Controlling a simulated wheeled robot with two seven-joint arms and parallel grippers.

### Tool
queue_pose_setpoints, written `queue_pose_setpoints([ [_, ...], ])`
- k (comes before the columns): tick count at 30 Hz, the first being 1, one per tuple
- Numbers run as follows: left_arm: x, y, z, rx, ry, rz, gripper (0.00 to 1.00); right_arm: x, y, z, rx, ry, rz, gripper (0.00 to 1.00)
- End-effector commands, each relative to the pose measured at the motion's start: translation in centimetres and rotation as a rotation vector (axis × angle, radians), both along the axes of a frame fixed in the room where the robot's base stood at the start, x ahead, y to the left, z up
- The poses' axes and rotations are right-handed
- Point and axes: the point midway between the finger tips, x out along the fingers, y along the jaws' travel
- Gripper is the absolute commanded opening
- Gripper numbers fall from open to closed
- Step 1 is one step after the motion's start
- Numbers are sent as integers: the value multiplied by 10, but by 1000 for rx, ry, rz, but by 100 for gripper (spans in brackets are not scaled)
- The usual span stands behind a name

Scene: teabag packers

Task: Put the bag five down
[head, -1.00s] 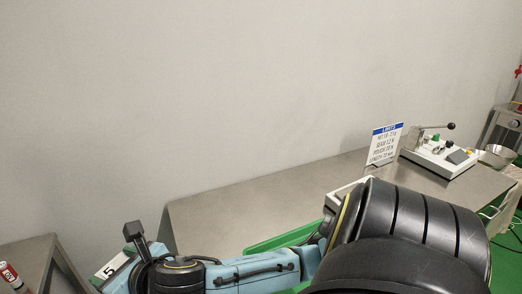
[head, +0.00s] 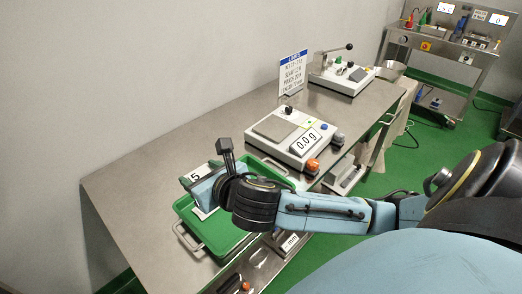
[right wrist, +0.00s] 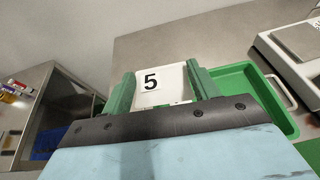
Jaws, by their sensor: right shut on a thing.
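Bag five is a small white packet with a black "5" on its label (head: 196,177). My right gripper (head: 200,184) is shut on it, and the bag hangs between the green fingers. In the right wrist view, bag five (right wrist: 152,82) sits between the two fingers (right wrist: 160,88) with its number facing the camera. In the head view the bag overlaps the green tray (head: 188,228) on the steel table. I cannot tell whether its lower edge touches the tray. My left gripper is not in view.
A scale (head: 291,147) reading 0.0 g stands on the table (head: 130,190) right behind the tray. Beyond it are a limits sign (head: 292,72) and a lever device (head: 340,76). The table left of the tray is clear.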

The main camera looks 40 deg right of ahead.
Motion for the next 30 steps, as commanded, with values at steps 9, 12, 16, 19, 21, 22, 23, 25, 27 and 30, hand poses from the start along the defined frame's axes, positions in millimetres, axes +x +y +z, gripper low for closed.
queue_pose_setpoints([
  [9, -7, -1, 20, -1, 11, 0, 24, 48, -47, -62, -9, 0, 44, 36],
  [12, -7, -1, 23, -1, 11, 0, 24, 52, -60, -76, -5, 4, 56, 36],
  [16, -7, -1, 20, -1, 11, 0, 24, 55, -66, -96, 1, 7, 64, 36],
  [19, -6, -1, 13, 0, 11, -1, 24, 55, -66, -118, 4, 9, 65, 36],
  [21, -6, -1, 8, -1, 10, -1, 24, 55, -66, -131, 5, 8, 65, 36],
  [22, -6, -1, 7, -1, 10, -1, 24, 55, -66, -136, 4, 7, 65, 36],
  [23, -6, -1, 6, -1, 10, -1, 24, 55, -66, -140, 4, 7, 66, 36],
  [25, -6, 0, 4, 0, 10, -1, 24, 55, -66, -146, 3, 6, 66, 36],
  [27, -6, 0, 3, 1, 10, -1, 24, 55, -66, -150, 2, 5, 67, 36],
  [30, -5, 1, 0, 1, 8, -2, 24, 55, -66, -158, 1, 6, 66, 36],
])
